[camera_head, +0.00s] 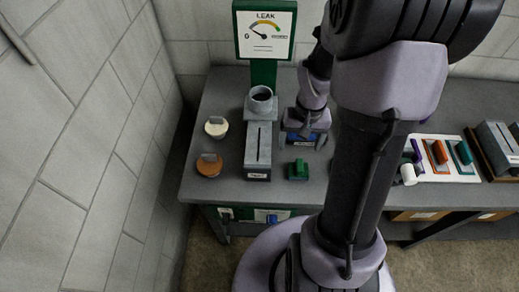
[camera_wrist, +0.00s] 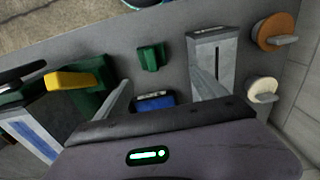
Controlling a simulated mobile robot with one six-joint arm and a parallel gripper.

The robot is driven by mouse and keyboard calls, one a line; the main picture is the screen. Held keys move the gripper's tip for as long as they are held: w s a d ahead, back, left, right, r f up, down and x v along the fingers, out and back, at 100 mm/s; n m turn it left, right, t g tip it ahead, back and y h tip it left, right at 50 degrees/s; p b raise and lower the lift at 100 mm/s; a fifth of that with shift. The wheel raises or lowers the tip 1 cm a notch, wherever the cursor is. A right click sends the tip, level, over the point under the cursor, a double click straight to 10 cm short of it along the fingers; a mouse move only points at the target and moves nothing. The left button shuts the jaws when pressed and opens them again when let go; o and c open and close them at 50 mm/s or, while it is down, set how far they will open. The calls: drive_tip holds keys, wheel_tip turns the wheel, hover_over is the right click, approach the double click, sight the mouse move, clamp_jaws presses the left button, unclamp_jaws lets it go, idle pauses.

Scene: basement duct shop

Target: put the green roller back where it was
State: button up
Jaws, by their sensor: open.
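A small green block with a raised top part (camera_head: 298,169) stands on the grey bench, right of the slotted grey block; I cannot tell for sure that it is the green roller. It also shows in the wrist view (camera_wrist: 150,57), apart from my fingers. My gripper (camera_head: 305,128) is above the bench behind it, open, with its fingers spread in the wrist view (camera_wrist: 164,90). A blue piece (camera_wrist: 154,101) shows between the fingers, partly hidden by my gripper body; I see no grip on it.
The slotted grey block (camera_head: 258,150) has a grey cup (camera_head: 261,100) behind it. White (camera_head: 216,128) and orange (camera_head: 209,166) knobs stand left. A leak gauge (camera_head: 265,32) rises behind. A white panel (camera_head: 448,170) with coloured pieces is right. A yellow-handled green thing (camera_wrist: 72,80) shows in the wrist view.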

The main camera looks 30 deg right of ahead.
drive_tip(key=a+r+t, duration=0.2)
drive_tip(key=a+r, duration=0.8)
drive_tip(key=r, duration=0.2)
drive_tip(key=s+a+r+n+t+y, duration=0.1)
drive_tip(key=s+a+r+t, duration=0.1)
drive_tip(key=s+a+r, duration=0.3)
drive_tip(key=s+a+r+n+t+y, duration=0.1)
drive_tip(key=s+a+r, duration=0.25)
drive_tip(key=a, duration=0.45)
wheel_tip(320, 180, down, 13)
drive_tip(key=b, duration=1.3)
drive_tip(key=shift+w, duration=0.25)
drive_tip(key=shift+d, duration=0.1)
